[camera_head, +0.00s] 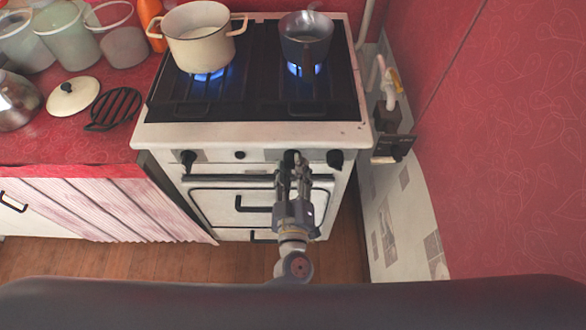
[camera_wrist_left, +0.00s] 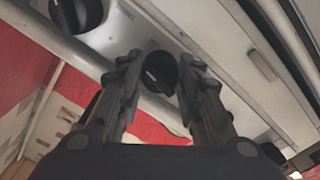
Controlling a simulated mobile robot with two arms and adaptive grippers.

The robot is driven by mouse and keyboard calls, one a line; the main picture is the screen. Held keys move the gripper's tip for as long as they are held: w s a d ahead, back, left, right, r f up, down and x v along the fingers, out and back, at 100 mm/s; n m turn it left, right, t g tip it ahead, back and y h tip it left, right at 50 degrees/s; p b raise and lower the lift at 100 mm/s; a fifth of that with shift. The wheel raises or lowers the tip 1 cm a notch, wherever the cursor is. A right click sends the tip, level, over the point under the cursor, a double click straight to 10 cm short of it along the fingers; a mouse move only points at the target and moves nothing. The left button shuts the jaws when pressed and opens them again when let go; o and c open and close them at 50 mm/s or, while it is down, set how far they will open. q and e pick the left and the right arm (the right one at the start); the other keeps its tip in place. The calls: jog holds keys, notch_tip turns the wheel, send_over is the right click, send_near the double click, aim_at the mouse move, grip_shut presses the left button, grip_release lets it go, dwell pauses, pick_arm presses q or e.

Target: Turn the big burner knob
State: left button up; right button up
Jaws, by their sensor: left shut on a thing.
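The white stove (camera_head: 250,134) has a row of black knobs on its front panel. My left gripper (camera_head: 293,165) is at the panel, with its fingers around a black knob (camera_head: 290,156), the one just left of the far-right knob (camera_head: 335,158). In the left wrist view that knob (camera_wrist_left: 158,73) sits between the two fingertips (camera_wrist_left: 158,60), and another black knob (camera_wrist_left: 75,12) is at the upper left. I cannot tell from markings which knob is the big burner's. My right gripper is not in view.
A cream pot (camera_head: 200,40) and a dark saucepan (camera_head: 306,48) stand over lit blue flames. The oven handle (camera_head: 230,180) runs below the knobs. A red counter (camera_head: 40,145) with a lid (camera_head: 73,97) is at left; a red wall (camera_head: 500,140) is at right.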

pick_arm(q)
jog(key=o, duration=1.1)
jog(key=shift+c, duration=0.2)
jog(key=s, duration=1.2)
